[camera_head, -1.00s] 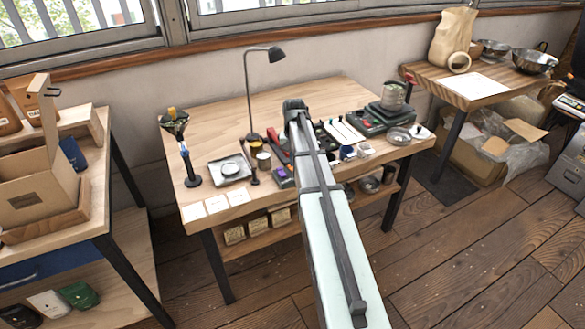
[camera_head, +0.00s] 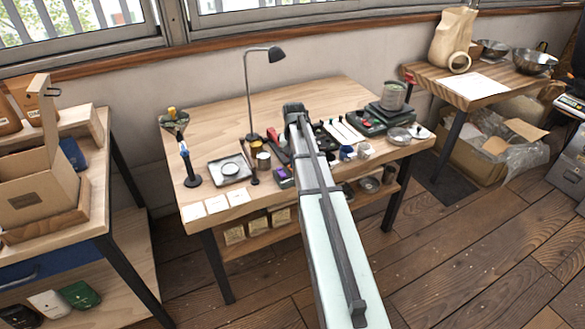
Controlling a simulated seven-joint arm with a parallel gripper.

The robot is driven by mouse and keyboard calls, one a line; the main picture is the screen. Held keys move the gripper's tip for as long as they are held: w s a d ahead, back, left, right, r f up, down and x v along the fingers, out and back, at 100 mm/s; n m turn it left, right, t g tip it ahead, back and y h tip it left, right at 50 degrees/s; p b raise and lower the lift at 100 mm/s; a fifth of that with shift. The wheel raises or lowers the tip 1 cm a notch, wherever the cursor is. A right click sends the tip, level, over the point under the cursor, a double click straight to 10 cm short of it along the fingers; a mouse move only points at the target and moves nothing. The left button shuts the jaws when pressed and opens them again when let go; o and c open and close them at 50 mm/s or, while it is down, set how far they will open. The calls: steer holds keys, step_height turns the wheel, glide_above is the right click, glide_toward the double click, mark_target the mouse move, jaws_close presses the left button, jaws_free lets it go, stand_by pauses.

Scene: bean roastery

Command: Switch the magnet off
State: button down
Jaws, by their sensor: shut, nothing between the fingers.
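I cannot tell for sure which small thing is the magnet or where its switch is. A red and black tool (camera_head: 277,147) lies on the workbench (camera_head: 218,122), just left of my arm. A small dark device with a purple top (camera_head: 284,177) sits near the front edge, close beside my arm. My arm reaches from the bottom over the bench, and my gripper (camera_head: 294,108) is at its far end, over the middle of the bench. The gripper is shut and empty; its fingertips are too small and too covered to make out. My arm hides part of the bench.
A desk lamp (camera_head: 276,54) stands behind and left of my gripper. Left are a metal tray (camera_head: 229,169), a dark stand (camera_head: 190,168) and white cards (camera_head: 216,204). Right are white-handled tools (camera_head: 345,130), cups and a scale-like device (camera_head: 370,122). The back-left bench top is clear.

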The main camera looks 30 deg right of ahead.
steer(key=shift+f, duration=0.35)
steer(key=shift+r, duration=3.55)
steer(key=s+a+f+n+g, duration=0.1)
steer(key=s+a+f, duration=0.4)
steer(key=s+f, duration=0.5)
steer(key=s+a+f+n+g+y, duration=0.1)
steer(key=s+a+f+g, duration=0.1)
steer(key=s+a+f, duration=0.75)
steer(key=s+a+f+n+g, duration=0.1)
steer(key=s+f, duration=0.5)
steer(key=f, duration=0.7)
steer(key=s+a+f+n+g, duration=0.1)
steer(key=s+f, duration=0.3)
steer(key=s, duration=0.4)
steer(key=s+a+f+n+g, duration=0.1)
steer(key=s+a+f, duration=0.2)
steer(key=s, duration=0.5)
steer(key=s+a+f+n+h, duration=0.1)
steer(key=s+a+f, duration=0.2)
steer(key=s+f, duration=0.2)
steer(key=s, duration=0.3)
steer(key=shift+f+g, duration=0.35)
steer(key=shift+g, duration=0.05)
